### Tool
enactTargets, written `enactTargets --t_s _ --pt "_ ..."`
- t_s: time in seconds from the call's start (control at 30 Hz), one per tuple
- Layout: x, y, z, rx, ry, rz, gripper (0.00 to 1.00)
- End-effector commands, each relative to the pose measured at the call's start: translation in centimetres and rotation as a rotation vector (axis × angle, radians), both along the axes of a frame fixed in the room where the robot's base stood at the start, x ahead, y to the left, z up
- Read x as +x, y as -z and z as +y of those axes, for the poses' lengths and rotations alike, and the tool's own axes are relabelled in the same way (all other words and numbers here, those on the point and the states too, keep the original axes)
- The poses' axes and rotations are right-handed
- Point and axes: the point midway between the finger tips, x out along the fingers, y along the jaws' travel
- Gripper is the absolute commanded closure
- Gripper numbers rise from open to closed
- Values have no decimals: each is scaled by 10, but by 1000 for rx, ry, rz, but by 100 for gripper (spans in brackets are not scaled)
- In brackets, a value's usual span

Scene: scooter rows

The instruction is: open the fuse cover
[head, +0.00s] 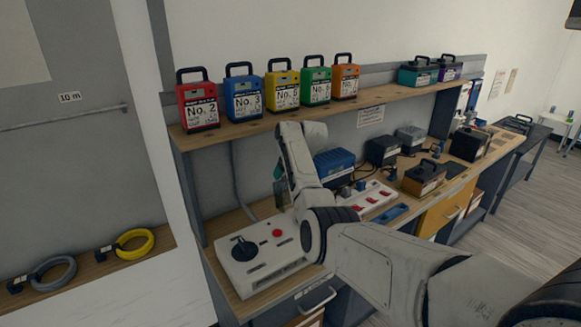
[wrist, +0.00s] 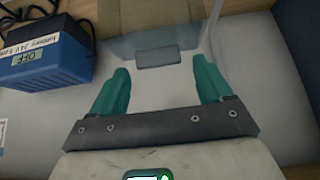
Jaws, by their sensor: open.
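The fuse cover shows in the wrist view as a clear, see-through pane (wrist: 140,43) with a small grey tab (wrist: 158,57). My gripper (wrist: 160,72) is open, with one teal finger on each side below the tab. The tab appears between the fingertips and slightly beyond them; I cannot tell whether anything touches. In the head view my gripper (head: 278,180) is at the bench's back, mostly behind my own wrist. The cover cannot be made out there.
A blue charger (wrist: 45,50) with an OFF display is close at left in the wrist view. In the head view, a white box (head: 285,260) with a black knob and red button sits on the bench. Numbered packs, including a red one (head: 198,108), line the shelf (head: 300,115) above.

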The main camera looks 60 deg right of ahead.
Motion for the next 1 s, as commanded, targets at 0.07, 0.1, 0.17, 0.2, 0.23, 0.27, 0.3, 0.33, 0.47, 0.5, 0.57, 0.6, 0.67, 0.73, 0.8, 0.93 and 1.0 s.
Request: enactTargets --t_s 0.07,0.1,0.17,0.2,0.23,0.27,0.3,0.33,0.47,0.5,0.57,0.6,0.67,0.73,0.8,0.93,1.0 --pt "-2 -3 1 -2 1 -1 21" --pt "-3 -6 2 -2 1 -1 21" --pt "-6 -11 4 -2 1 -1 21" --pt "-9 -15 5 -2 1 -1 21" --pt "-11 -18 6 -3 0 -1 21" --pt "-13 -22 8 -3 0 -2 21" --pt "-16 -28 10 -5 0 -3 21" --pt "-18 -32 11 -4 0 -2 21" --pt "-30 -50 18 -4 0 -2 21" --pt "-33 -56 20 -5 0 -3 21" --pt "-38 -64 23 -3 1 -3 21" --pt "-40 -69 25 -4 1 -3 21" --pt "-44 -76 27 -4 1 -3 21" --pt "-47 -81 29 -3 0 -2 21" --pt "-49 -85 30 -3 0 -2 21" --pt "-51 -88 32 -2 0 -1 21" --pt "-51 -88 32 -2 0 -1 21"
